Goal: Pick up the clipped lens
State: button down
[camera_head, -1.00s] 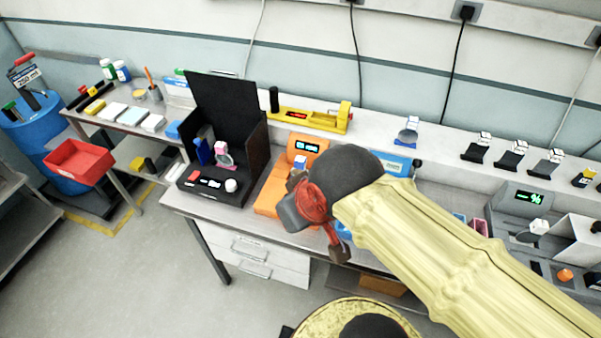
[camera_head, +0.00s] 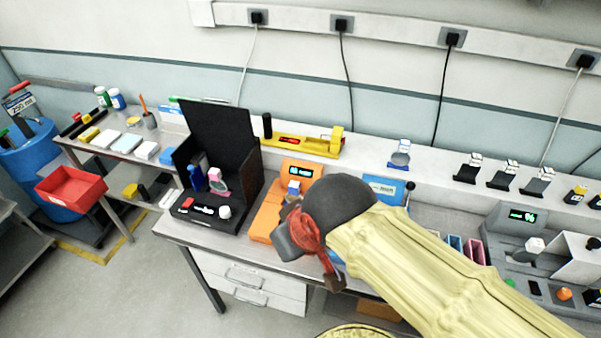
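Several clip-like lens pieces show, and I cannot tell for sure which one is the clipped lens. A round greyish lens with a blue and white clip (camera_head: 400,153) stands upright on the back ledge. A pink-framed piece with a white top (camera_head: 218,180) stands in the open black box. A dark round disc with a white block (camera_head: 535,246) sits on the grey device at right. My gripper (camera_head: 312,246) hangs over the bench front, beside the orange device. Its brown fingertips are spread apart, with nothing seen between them. My arm hides part of the bench.
The open black box (camera_head: 215,135) stands left of the orange device (camera_head: 266,220). A blue device (camera_head: 384,188) lies behind my arm. A yellow fixture (camera_head: 305,144) and several black stands (camera_head: 468,170) line the ledge. A red bin (camera_head: 70,193) is at far left.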

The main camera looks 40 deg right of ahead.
aim_at(293, 193)
jog(key=z, duration=0.6)
jog(key=k+j+z, duration=0.1)
jog(key=j+z, duration=0.25)
jog(key=k+j+z, duration=0.1)
jog(key=j+z, duration=0.25)
jog(key=k+j+z, duration=0.15)
jog(key=z, duration=0.2)
